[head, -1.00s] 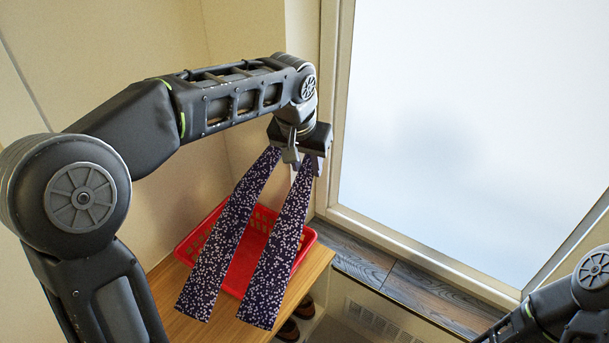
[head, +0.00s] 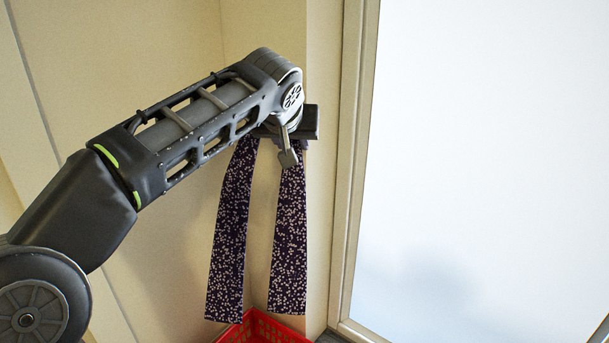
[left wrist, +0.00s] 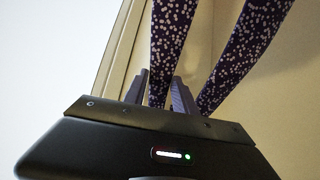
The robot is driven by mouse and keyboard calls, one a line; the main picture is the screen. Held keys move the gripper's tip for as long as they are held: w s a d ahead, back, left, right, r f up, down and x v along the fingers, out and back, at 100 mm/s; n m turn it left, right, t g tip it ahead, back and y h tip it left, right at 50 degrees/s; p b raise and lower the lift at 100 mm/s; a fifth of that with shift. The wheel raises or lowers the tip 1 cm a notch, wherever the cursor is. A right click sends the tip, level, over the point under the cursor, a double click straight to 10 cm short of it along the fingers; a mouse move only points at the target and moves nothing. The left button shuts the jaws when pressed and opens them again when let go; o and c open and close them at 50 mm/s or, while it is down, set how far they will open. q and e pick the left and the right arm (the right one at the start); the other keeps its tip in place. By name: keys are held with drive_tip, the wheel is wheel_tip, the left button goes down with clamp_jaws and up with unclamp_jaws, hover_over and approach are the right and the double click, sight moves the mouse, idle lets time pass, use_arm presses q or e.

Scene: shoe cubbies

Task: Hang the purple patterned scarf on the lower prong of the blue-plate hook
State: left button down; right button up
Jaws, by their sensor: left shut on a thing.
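The purple patterned scarf (head: 290,235), dark with small pale flecks, hangs in two long strips from my left gripper (head: 291,158) in the head view. The left gripper is shut on the scarf near its top fold, and my wrist hides part of that fold. In the left wrist view the scarf (left wrist: 172,40) passes between the two fingers (left wrist: 163,92), and its other strip runs beside them. The blue-plate hook does not show in any view. My right gripper is not in view.
A red basket (head: 262,329) stands below the scarf. Cream walls (head: 150,60) meet in a corner behind the scarf. A pale framed panel (head: 480,150) fills the right side, with open space in front of it.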

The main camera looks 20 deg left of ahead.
use_arm(q)
drive_tip(key=s+a+r+n+y+p, duration=0.2)
drive_tip(key=a+r+y, duration=0.1)
drive_tip(key=r, duration=0.8)
drive_tip(key=s+a+r+n+y+p, duration=0.2)
drive_tip(key=a+r+n+y, duration=0.1)
drive_tip(key=r, duration=0.8)
drive_tip(key=s+a+r+n+y+p, duration=0.1)
drive_tip(key=r+y, duration=0.4)
drive_tip(key=r, duration=0.5)
drive_tip(key=s+a+n, duration=0.1)
drive_tip(key=a, duration=0.1)
drive_tip(key=shift+s+a+r+n+t+p, duration=0.15)
drive_tip(key=shift+a+r+n+t+p, duration=0.15)
drive_tip(key=shift+r+p, duration=0.1)
drive_tip(key=shift+d+r+t+y, duration=0.15)
drive_tip(key=shift+t+y, duration=0.25)
drive_tip(key=shift+y, duration=0.2)
drive_tip(key=w+a+f, duration=0.1)
drive_tip(key=a, duration=0.5)
drive_tip(key=w+a+f, duration=0.1)
drive_tip(key=w+a, duration=0.1)
drive_tip(key=a, duration=0.4)
drive_tip(key=shift+w, duration=0.25)
